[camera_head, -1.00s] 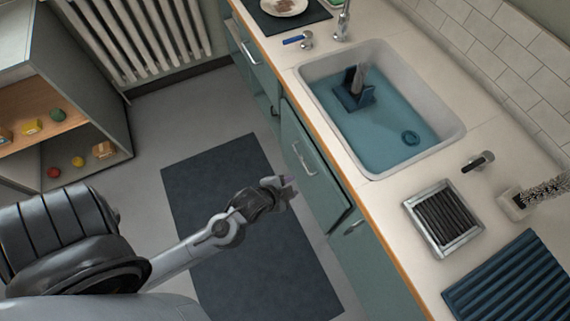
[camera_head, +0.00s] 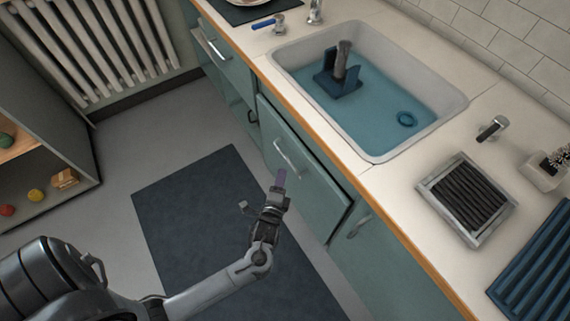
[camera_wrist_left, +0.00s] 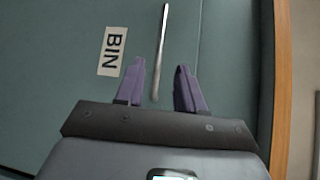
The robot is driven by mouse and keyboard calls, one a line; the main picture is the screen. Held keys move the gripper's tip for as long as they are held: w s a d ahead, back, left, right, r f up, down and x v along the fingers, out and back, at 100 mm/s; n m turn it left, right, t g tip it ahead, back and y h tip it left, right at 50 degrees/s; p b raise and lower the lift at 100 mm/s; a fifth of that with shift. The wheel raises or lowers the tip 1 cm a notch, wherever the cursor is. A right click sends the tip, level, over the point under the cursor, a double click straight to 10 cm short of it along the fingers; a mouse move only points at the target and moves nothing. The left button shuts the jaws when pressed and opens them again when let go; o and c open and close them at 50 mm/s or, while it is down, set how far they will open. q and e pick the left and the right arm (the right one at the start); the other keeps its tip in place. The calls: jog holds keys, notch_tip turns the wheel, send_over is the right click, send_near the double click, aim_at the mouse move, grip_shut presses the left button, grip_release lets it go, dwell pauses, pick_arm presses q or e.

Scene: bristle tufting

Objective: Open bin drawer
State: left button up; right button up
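The bin drawer (camera_head: 318,190) is a teal front under the counter, below the sink, with a pale bar handle (camera_head: 289,158). In the left wrist view, its front (camera_wrist_left: 60,95) carries a white label reading BIN (camera_wrist_left: 112,51), with the handle bar (camera_wrist_left: 162,45) to the label's right. My left gripper (camera_head: 281,180) is just in front of the drawer, near the handle. Its purple fingers (camera_wrist_left: 160,88) are apart, and the bar's near end shows between them in the wrist view; contact cannot be seen. My right gripper is not in view.
The counter edge (camera_head: 350,165) runs above the drawer. A sink (camera_head: 455,105) with blue water holds a dark blue object (camera_head: 338,80). Another handled teal front (camera_head: 385,255) is to the right. A dark mat (camera_head: 190,215) covers the floor; a shelf (camera_head: 60,205) stands left.

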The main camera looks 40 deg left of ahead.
pick_arm(q)
jog(key=b+x, duration=0.3)
jog(key=x, duration=0.5)
jog(key=shift+b, duration=0.3)
grip_shut()
